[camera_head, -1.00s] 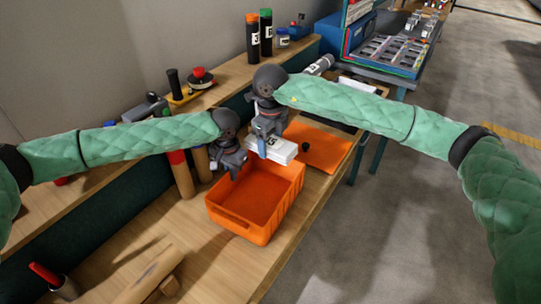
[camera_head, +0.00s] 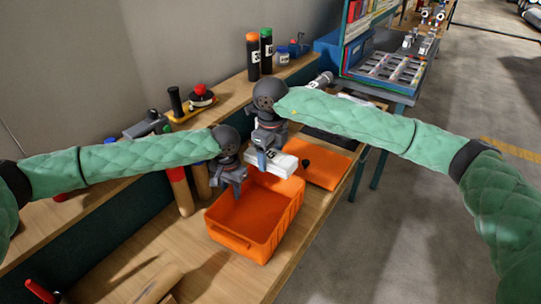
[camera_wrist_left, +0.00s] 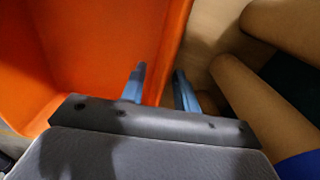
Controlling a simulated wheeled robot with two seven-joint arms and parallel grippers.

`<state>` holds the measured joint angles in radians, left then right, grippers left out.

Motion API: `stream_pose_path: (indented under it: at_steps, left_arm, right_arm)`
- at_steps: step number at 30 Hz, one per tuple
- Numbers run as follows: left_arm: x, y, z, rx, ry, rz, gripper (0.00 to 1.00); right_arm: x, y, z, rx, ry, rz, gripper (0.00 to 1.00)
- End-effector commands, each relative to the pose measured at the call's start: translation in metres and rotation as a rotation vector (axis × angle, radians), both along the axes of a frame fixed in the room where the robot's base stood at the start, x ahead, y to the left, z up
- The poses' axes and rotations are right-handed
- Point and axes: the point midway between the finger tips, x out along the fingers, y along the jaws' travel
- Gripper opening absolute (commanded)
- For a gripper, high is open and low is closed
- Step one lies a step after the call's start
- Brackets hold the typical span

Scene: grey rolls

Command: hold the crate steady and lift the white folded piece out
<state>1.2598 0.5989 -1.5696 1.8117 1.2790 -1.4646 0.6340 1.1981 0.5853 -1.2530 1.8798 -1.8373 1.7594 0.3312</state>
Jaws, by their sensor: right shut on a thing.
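The orange crate (camera_head: 245,243) stands open on the wooden bench. My left gripper (camera_head: 237,187) is at its left wall, pointing down. In the left wrist view, the crate (camera_wrist_left: 85,45) has one blue finger on its inner side and the other outside, with the rim between the spread fingers (camera_wrist_left: 158,88). My right gripper (camera_head: 264,160) is shut on the white folded piece (camera_head: 283,167), which is held at the far end of the crate, around rim height. Whether the piece touches the crate is hard to tell.
A flat orange panel (camera_head: 325,172) lies just beyond the crate. Brown cylinders (camera_head: 181,193) stand close left of my left gripper; they loom in the wrist view (camera_wrist_left: 265,105). A raised wooden shelf (camera_head: 225,97) runs behind.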

Motion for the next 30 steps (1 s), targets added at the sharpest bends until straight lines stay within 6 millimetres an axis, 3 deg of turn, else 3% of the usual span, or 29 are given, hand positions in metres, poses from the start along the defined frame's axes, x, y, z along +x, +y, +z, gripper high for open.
stream_pose_path:
  at_steps: [18,24,30]
  left_arm:
    - [0.001,0.000,0.099,-0.001,-0.001,0.000,0.31]
    - [0.001,0.000,0.115,0.000,0.000,0.000,0.31]
    - [0.001,0.000,0.117,-0.001,0.001,-0.001,0.31]
  right_arm:
    - [0.000,0.000,0.000,0.000,0.000,0.000,0.37]
    - [0.000,0.000,0.000,0.000,0.000,0.000,0.37]
    - [0.000,0.000,0.000,0.000,0.000,0.000,0.37]
